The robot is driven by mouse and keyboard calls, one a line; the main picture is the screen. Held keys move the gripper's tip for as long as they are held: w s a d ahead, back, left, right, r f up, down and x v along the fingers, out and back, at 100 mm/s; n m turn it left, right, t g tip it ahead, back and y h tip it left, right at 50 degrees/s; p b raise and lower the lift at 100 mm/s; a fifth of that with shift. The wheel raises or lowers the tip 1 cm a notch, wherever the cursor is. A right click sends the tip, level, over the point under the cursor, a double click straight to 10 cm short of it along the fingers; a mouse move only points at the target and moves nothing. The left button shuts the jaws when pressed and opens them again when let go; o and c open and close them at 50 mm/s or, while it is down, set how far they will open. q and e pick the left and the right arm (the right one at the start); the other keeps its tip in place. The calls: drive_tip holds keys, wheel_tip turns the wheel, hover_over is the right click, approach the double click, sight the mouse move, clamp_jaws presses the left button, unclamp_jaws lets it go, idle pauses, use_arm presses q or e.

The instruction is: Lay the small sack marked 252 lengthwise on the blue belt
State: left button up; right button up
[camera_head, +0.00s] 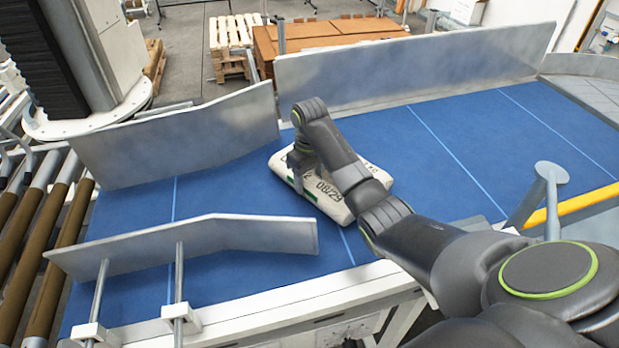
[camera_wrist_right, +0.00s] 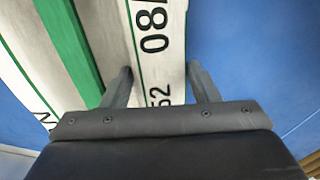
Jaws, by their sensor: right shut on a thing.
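In the wrist view the sack (camera_wrist_right: 85,25) shows "08" and "52"; the full number is cut off or covered. It lies flat, at or just above the blue belt (camera_head: 440,190), turned at an angle to the belt's side walls. My right gripper (camera_head: 301,172) points down onto its left part and is shut on it. In the wrist view the fingers (camera_wrist_right: 162,85) sit either side of a printed strip. My forearm covers part of the sack.
Metal guide plates flank the belt: a long back wall (camera_head: 420,68), an angled plate (camera_head: 180,135) at back left and a front plate (camera_head: 190,243). Brown rollers (camera_head: 40,225) are at left. The belt is clear left and right of the sack. Wooden pallets (camera_head: 230,40) stand behind.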

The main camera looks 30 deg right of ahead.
clamp_jaws()
drive_tip(key=o, duration=0.8)
unclamp_jaws()
drive_tip(key=c, duration=0.6)
drive_tip(key=shift+o, duration=0.2)
drive_tip(key=shift+s+d+r, duration=0.1)
drive_tip(key=shift+s+d, duration=0.15)
drive_tip(key=shift+d, duration=1.4)
drive_tip(key=shift+s+d+r, duration=0.15)
drive_tip(key=shift+s+d, duration=0.15)
drive_tip(key=shift+d, duration=1.4)
drive_tip(key=shift+s+d+r, duration=0.1)
drive_tip(key=shift+s+d, duration=0.15)
drive_tip(key=shift+d, duration=1.4)
drive_tip(key=n, duration=0.5)
drive_tip(key=shift+n, duration=0.3)
drive_tip(key=shift+a, duration=0.1)
